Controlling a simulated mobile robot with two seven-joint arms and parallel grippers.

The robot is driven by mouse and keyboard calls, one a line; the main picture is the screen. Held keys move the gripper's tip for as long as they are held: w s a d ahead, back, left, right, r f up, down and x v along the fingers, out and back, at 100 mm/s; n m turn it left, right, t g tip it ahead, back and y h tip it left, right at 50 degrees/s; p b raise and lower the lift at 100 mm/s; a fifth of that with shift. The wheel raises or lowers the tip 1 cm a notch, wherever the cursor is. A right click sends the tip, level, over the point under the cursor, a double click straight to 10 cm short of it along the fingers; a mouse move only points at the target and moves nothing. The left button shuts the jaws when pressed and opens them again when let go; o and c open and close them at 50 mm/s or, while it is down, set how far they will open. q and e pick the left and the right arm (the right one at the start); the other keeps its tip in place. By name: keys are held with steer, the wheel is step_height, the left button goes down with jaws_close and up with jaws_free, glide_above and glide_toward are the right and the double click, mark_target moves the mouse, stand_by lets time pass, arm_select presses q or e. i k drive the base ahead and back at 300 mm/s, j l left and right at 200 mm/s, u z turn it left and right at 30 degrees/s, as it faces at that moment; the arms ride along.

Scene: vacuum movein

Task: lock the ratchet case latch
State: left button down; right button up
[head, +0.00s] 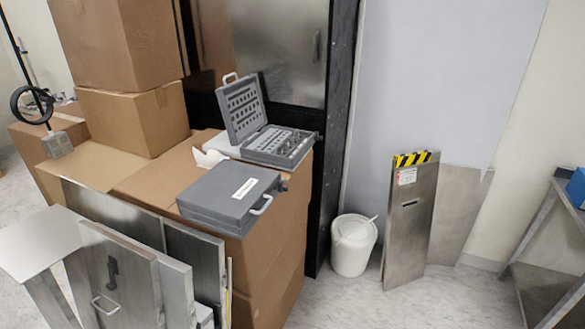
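A closed grey case (222,205) lies flat on a large cardboard box, with a white label on its lid and a light grey handle (262,204) at its right side. A second grey case (281,145) stands open behind it, its lid (241,108) raised and rows of small parts inside. I cannot tell from the view which one is the ratchet case. The latches are too small to make out. Neither of my grippers is in view.
Stacked cardboard boxes (135,122) stand at the left. Metal panels (118,279) lean in front of the large box (277,262). A white bucket (353,247) and leaning metal plates (409,221) stand right of it. A metal bench (541,232) is at far right. Floor between is clear.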

mark_target(280, 188)
steer(key=i+l+u, duration=0.1)
steer(key=l, duration=0.25)
steer(key=i+l+u, duration=0.1)
steer(key=i+l, duration=0.2)
steer(key=i+l+u, duration=0.15)
steer(key=l, duration=0.3)
steer(key=i+l+u, duration=0.1)
steer(key=l, duration=0.25)
steer(key=i+l+u, duration=0.1)
steer(key=i+l, duration=0.15)
steer(key=l, duration=0.2)
